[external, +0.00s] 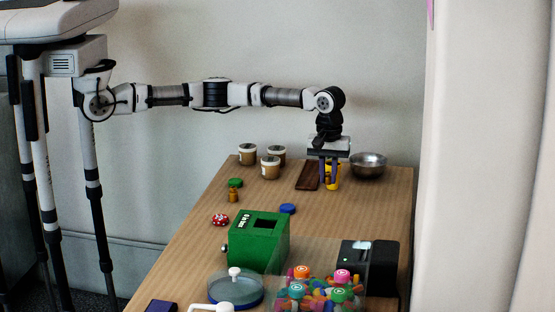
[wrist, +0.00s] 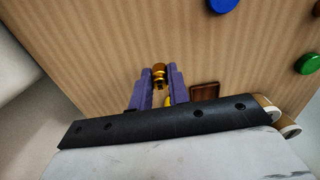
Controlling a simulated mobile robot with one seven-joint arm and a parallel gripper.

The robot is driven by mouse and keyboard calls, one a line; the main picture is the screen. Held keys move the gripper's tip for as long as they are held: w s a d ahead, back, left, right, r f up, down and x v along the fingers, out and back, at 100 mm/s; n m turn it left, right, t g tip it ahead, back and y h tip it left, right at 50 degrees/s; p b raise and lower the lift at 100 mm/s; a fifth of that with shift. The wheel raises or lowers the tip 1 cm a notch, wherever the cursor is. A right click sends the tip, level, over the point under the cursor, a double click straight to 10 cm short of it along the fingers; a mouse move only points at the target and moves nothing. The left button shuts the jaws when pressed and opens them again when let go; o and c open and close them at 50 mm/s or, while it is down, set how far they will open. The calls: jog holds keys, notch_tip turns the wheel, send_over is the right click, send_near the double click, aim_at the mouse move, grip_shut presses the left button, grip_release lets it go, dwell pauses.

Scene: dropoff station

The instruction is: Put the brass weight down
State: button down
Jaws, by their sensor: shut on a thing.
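The brass weight (external: 332,183) is a small yellow-gold piece between the two purple-blue fingers of my gripper (external: 329,184), at the far right part of the table. In the wrist view my gripper (wrist: 159,70) is shut on the brass weight (wrist: 159,77), with a finger on each side of its shiny knobbed shape. The fingers point down. The weight is at or just above the table top; I cannot tell if it touches. The fingers hide part of it.
A dark brown tray (external: 307,176) lies just left of my gripper, and a metal bowl (external: 368,168) stands just right. Several lidded jars (external: 270,168) stand further left. A blue lid (external: 287,208), a green box (external: 258,243) and a black device (external: 383,268) are nearer the front.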

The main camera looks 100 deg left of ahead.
aim_at(327, 205)
jog(key=shift+f+p, duration=0.4)
jog(key=shift+f, duration=2.7)
jog(key=shift+f, duration=0.2)
jog(key=c, duration=1.4)
grip_release()
jog(key=shift+o, duration=0.3)
